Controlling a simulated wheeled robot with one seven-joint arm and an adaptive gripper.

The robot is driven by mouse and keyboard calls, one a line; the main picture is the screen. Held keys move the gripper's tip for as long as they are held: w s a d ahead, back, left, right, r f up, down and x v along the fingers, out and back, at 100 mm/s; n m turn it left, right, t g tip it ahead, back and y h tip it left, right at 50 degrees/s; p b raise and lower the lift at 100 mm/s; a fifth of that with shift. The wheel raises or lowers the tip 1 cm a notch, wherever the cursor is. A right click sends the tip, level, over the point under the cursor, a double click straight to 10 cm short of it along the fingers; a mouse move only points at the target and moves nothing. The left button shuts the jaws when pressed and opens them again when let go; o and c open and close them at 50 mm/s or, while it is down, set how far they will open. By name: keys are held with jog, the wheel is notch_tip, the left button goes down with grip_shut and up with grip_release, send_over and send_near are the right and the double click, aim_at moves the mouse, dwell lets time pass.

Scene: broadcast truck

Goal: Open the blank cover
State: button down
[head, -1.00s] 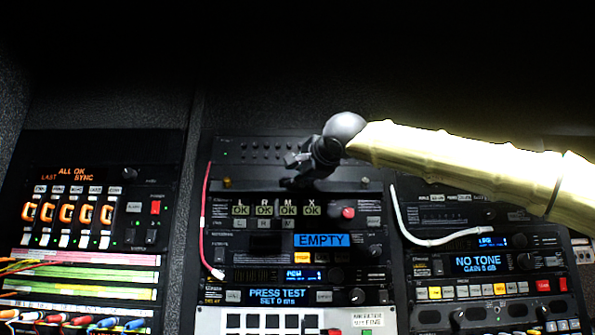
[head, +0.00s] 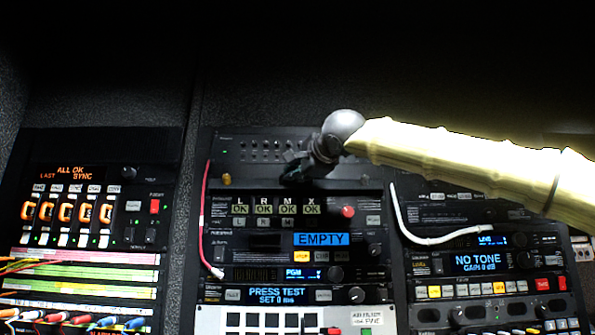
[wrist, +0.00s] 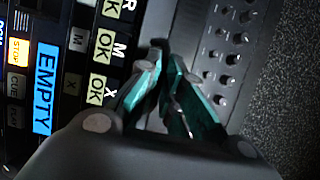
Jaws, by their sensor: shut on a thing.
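The blank cover seems to be the plain dark strip (head: 250,180) between the top row-of-holes panel and the unit with lit OK keys in the head view. It also seems to show as a grey strip in the wrist view (wrist: 148,22). My gripper (head: 297,170) is in front of this strip, right of its middle. In the wrist view its teal-padded fingers (wrist: 163,62) converge on a small dark part at the strip. The fingers hide most of that part. I cannot tell how far the cover is swung out.

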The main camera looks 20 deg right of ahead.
jog(key=shift+w+d+r+m+g+p, duration=0.1)
jog(key=shift+w+r+m+g+p, duration=0.15)
jog(key=shift+r+m+g+p, duration=0.65)
jog(key=shift+w+d+r+n+g+p, duration=0.1)
jog(key=shift+w+r+g+p, duration=0.25)
jog(key=shift+g+p, duration=1.15)
jog(key=shift+w+r+m+g+p, duration=0.2)
jog(key=shift+r+m+g+p, duration=0.4)
jog(key=shift+g, duration=1.1)
jog(key=shift+w+d+r+g, duration=0.1)
jog(key=shift+r+g, duration=0.15)
jog(key=shift+g, duration=0.05)
jog(key=c, duration=1.6)
grip_release()
jog(key=shift+o, duration=0.2)
jog(key=v, duration=1.2)
jog(key=shift+d, duration=0.2)
jog(key=shift+f, duration=0.15)
